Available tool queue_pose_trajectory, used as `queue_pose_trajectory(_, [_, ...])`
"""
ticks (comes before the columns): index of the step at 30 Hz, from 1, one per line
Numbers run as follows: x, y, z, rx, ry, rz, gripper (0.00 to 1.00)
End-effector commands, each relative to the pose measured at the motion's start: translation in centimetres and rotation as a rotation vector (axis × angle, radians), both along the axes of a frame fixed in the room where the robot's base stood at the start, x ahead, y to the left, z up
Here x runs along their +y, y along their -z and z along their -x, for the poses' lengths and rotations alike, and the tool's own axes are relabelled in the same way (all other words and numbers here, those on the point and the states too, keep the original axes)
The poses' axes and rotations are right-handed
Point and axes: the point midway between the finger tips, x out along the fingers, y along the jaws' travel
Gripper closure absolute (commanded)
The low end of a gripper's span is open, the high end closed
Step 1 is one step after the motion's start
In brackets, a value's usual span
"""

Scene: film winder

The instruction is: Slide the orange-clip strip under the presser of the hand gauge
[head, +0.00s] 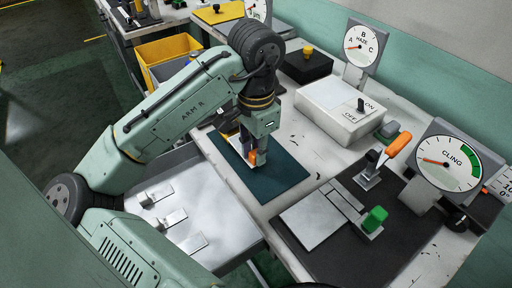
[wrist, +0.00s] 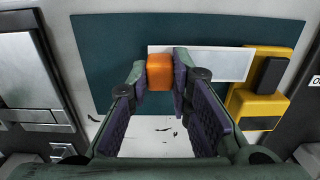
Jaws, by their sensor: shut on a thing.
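My gripper (wrist: 160,78) is shut on the orange clip (wrist: 160,72) at the left end of a pale strip (wrist: 205,65). The clip also shows in the head view (head: 253,157), below my gripper (head: 256,150), over the dark teal mat (head: 285,172). In the wrist view the strip runs right from the clip to a yellow device, seemingly the hand gauge (wrist: 245,100), with a dark block (wrist: 271,76) on it. The strip's free end overlaps the yellow body beside the block; I cannot tell whether any of it is under the block. My arm hides most of the device in the head view.
A white ON/OFF box (head: 340,112) stands behind the mat. To the right is a dark board (head: 403,232) with metal plates, a green knob (head: 375,218), an orange-handled lever (head: 398,145) and the CLING dial (head: 447,165). A metal tray (head: 200,215) with several small plates lies in front.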

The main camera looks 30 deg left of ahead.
Motion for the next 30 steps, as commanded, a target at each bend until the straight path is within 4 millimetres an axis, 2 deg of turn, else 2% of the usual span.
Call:
queue_pose_trajectory(13, [0.1, 0.0, -0.1, 0.0, 0.0, 0.0, 1.0])
queue_pose_trajectory(30, [1.4, 0.0, -0.6, 0.0, 0.0, 0.0, 1.0])
